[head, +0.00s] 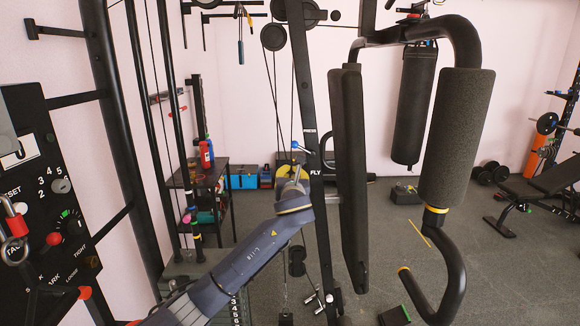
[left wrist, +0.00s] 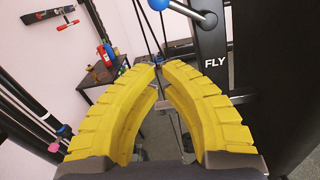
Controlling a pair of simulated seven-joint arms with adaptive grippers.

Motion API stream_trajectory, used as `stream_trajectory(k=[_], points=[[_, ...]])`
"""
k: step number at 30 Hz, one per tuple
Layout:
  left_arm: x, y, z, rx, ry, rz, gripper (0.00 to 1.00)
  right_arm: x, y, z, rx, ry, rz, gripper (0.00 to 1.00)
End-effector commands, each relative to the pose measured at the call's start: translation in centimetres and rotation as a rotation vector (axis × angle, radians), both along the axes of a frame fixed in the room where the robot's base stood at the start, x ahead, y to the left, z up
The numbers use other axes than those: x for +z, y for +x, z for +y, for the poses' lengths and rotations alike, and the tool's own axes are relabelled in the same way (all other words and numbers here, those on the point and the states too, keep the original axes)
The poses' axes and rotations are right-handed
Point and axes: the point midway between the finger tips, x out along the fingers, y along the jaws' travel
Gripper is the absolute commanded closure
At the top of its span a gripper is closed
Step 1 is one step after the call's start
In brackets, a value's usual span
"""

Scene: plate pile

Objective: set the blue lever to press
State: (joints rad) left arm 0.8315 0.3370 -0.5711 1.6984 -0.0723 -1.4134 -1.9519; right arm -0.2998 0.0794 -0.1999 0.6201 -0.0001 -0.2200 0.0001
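The blue lever (head: 297,147) is a short rod with a blue ball knob on the black machine upright, between the PRESS label (head: 310,131) above and the FLY label (head: 315,173) below. In the left wrist view, its blue knob (left wrist: 158,4) and pale rod show at the top edge, pointing left from the upright. My left gripper (head: 294,166) is just below the knob in the head view, apart from it as seen in the wrist view. Its yellow fingers (left wrist: 158,66) curve together with tips meeting, holding nothing. My right gripper is not in view.
A black pad (head: 350,180) and a foam-covered machine arm (head: 455,135) stand right of the upright. A panel with knobs and a red padlock (head: 16,225) is at the left. A rack table (head: 210,175) with bottles stands behind. Cables run beside the upright.

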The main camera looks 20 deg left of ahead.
Motion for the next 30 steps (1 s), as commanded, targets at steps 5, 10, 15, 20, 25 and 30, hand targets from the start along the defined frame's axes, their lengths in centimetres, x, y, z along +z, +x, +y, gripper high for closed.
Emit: stream_trajectory(k=[5, 10, 15, 20, 25, 30], points=[[0.0, -2.8, -1.1, -0.001, -0.001, -0.001, 1.00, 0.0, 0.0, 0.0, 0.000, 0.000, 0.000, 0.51], [0.0, -4.7, -1.8, -0.001, -0.001, 0.000, 1.00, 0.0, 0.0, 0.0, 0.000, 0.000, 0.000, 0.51], [0.0, -5.8, -2.2, 0.000, 0.000, 0.001, 1.00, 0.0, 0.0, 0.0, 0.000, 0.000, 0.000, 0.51], [0.0, -6.2, -2.3, 0.000, 0.000, 0.001, 1.00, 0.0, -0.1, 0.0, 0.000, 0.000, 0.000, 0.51], [0.0, -6.2, -2.3, 0.000, 0.000, 0.001, 1.00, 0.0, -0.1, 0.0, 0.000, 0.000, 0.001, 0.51], [0.0, -6.2, -2.3, 0.001, 0.000, 0.001, 1.00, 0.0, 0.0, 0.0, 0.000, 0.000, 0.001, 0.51]])
